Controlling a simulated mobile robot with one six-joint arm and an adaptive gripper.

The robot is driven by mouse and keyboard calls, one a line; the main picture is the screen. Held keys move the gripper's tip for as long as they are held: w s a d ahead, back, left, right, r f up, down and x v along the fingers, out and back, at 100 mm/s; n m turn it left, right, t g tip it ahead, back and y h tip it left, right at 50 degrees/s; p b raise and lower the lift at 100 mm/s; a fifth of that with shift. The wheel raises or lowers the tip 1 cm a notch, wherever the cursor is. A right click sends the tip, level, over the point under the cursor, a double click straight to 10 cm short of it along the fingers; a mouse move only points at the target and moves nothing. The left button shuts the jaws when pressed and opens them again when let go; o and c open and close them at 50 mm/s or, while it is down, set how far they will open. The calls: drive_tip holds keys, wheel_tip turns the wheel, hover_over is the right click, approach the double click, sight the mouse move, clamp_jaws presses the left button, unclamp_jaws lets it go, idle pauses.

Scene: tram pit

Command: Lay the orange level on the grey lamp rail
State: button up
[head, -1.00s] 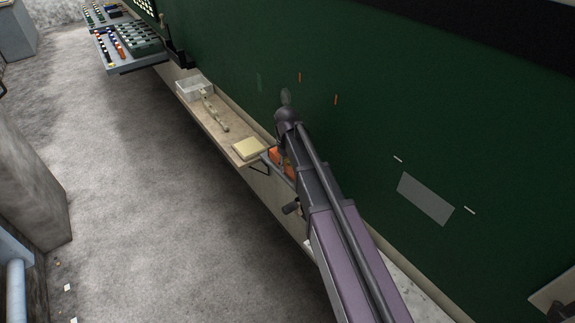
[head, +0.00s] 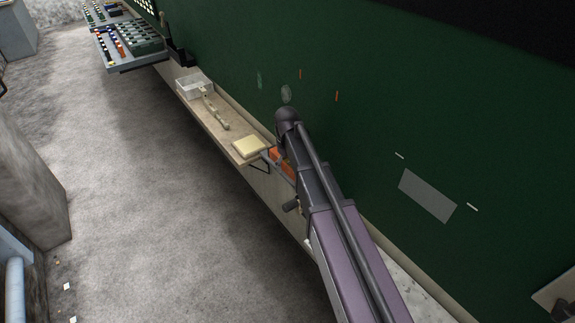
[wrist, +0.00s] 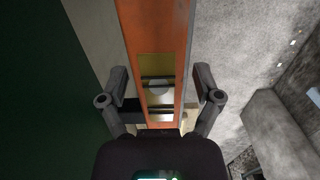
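The orange level (wrist: 140,20) runs lengthwise down the middle of the wrist view, with a yellowish vial window in its centre. In the head view only a small orange part of the level (head: 284,164) shows; my arm hides the rest. My gripper (wrist: 160,88) has one finger on each side of the level, with what looks like a narrow gap at each side. It looks open. I cannot clearly make out the grey lamp rail in either view.
A narrow shelf (head: 226,135) along the green wall (head: 390,110) holds a pale tray (head: 194,84), a beige jointed piece (head: 213,107) and a cream block (head: 248,147). A control panel (head: 128,45) juts out farther back. The grey floor (head: 150,190) at left is largely clear.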

drive_tip(key=shift+r, duration=0.15)
idle(0.3)
wheel_tip(320, 180, up, 9)
drive_tip(key=p, duration=0.9)
idle(1.0)
drive_tip(key=s+d+f+m, duration=0.1)
drive_tip(key=s+d+m, duration=0.2)
drive_tip(key=s+d, duration=0.4)
drive_tip(key=s+d+m+b, duration=0.1)
drive_tip(key=s+d+m, duration=0.2)
drive_tip(key=s+d, duration=0.4)
drive_tip(key=s, duration=0.6)
drive_tip(key=shift+f+m, duration=0.3)
drive_tip(key=shift+f, duration=0.05)
